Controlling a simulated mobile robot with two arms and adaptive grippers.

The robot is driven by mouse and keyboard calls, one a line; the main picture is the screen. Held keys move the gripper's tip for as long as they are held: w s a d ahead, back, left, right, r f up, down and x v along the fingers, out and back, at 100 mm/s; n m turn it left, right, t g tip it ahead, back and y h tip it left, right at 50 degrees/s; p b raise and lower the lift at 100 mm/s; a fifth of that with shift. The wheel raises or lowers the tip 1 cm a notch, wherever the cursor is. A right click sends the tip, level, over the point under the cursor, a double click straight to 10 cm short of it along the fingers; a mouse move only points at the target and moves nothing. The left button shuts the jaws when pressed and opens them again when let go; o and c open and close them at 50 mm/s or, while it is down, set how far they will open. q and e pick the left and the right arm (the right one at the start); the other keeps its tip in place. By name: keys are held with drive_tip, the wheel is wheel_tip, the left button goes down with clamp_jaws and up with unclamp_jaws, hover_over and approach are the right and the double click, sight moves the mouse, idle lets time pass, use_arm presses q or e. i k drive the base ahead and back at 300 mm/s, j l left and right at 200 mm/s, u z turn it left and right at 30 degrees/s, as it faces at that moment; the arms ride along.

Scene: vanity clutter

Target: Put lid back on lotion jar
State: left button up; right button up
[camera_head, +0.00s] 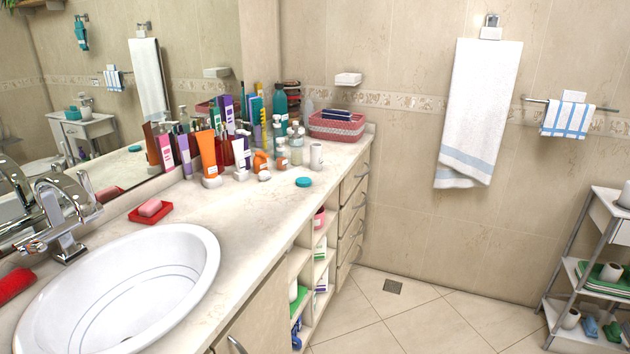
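A small round teal disc (304,182), which looks like a lid, lies flat on the bare counter in front of the cluster of bottles. A white cylindrical container (316,155) stands upright just behind it, apart from it. I cannot tell whether this is the lotion jar, or whether its top is open. Smaller white items stand to the left among the bottles and tubes, too small to identify. Neither of my grippers is in view.
The counter (247,222) is clear between the sink (130,290) and the disc. Bottles and an orange tube (207,152) crowd the mirror side. A red soap dish (150,213) and chrome faucet (62,220) are left. A pink basket (337,127) stands at the far end.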

sight(316, 159)
drive_tip(key=i+l+u, duration=0.1)
drive_tip(key=i+l, duration=0.15)
drive_tip(key=i+l+u, duration=0.1)
drive_tip(key=i+l, duration=0.4)
drive_tip(key=l, duration=0.15)
drive_tip(key=i+l+u, duration=0.25)
drive_tip(key=i+l, duration=0.15)
drive_tip(key=l, duration=0.25)
drive_tip(key=i+l+u, duration=0.1)
drive_tip(key=i+l, duration=0.15)
drive_tip(key=l, duration=0.15)
drive_tip(key=i+l+u, duration=0.1)
drive_tip(key=l, duration=0.25)
drive_tip(key=i+l+u, duration=0.1)
drive_tip(key=i+l, duration=0.15)
drive_tip(key=l, duration=0.15)
